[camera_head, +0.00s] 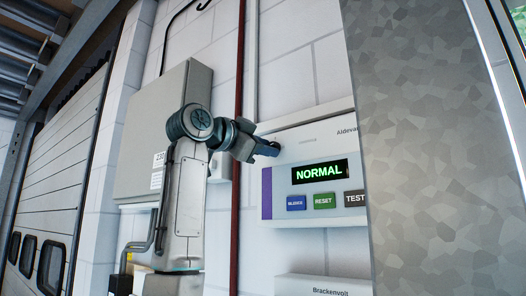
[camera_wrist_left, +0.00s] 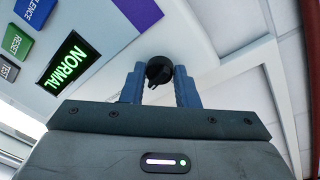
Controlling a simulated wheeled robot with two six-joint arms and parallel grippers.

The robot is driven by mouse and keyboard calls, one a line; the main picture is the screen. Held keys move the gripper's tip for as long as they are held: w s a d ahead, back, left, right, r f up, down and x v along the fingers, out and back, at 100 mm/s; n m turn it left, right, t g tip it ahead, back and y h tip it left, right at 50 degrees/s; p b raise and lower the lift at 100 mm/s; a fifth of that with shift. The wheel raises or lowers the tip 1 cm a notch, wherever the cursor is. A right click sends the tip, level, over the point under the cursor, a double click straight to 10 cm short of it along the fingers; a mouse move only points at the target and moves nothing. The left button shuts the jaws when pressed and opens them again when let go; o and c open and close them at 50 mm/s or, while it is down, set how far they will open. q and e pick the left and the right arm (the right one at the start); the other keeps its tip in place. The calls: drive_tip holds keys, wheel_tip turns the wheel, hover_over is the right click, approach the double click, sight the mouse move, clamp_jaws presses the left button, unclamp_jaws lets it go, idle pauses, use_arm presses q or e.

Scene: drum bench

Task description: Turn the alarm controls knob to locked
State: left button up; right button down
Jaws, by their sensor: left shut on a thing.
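The alarm panel (camera_head: 285,245) is a pale box on the wall with a purple stripe on its left side. Its display (camera_head: 319,172) reads NORMAL in green, and it also shows in the wrist view (camera_wrist_left: 67,60). The black knob (camera_wrist_left: 158,70) sits between the blue fingers of my left gripper (camera_wrist_left: 160,76) in the wrist view. My left gripper (camera_head: 276,148) is shut on the knob at the panel's upper left. The gripper hides the knob in the head view, and its pointer setting cannot be read. My right gripper is not in view.
Blue, green and dark buttons (camera_head: 323,201) sit below the display. A grey wall cabinet (camera_head: 150,130) stands behind my left arm. A dark red pipe (camera_head: 238,80) runs down the wall. A grey mottled column (camera_head: 430,150) stands close at the right. A lower box (camera_head: 320,288) reads Brackenvolt.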

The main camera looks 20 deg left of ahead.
use_arm(q)
drive_tip(key=shift+s+d+n+t+y+b, duration=0.1)
drive_tip(key=shift+n+t+y+b, duration=0.2)
drive_tip(key=shift+n+b, duration=1.6)
drive_tip(key=shift+s+d+n+t+y+b, duration=0.1)
drive_tip(key=shift+n+t+y+b, duration=0.2)
drive_tip(key=shift+n, duration=3.2)
drive_tip(key=shift+d+n+t+y+b, duration=0.15)
drive_tip(key=shift+n+t+b, duration=0.25)
drive_tip(key=shift+n+b, duration=1.55)
drive_tip(key=shift+a+n+p, duration=0.1)
drive_tip(key=shift+n+p, duration=0.65)
drive_tip(key=shift+n, duration=0.2)
drive_tip(key=shift+r, duration=0.1)
drive_tip(key=o, duration=1)
drive_tip(key=shift+c, duration=0.2)
drive_tip(key=shift+f, duration=0.2)
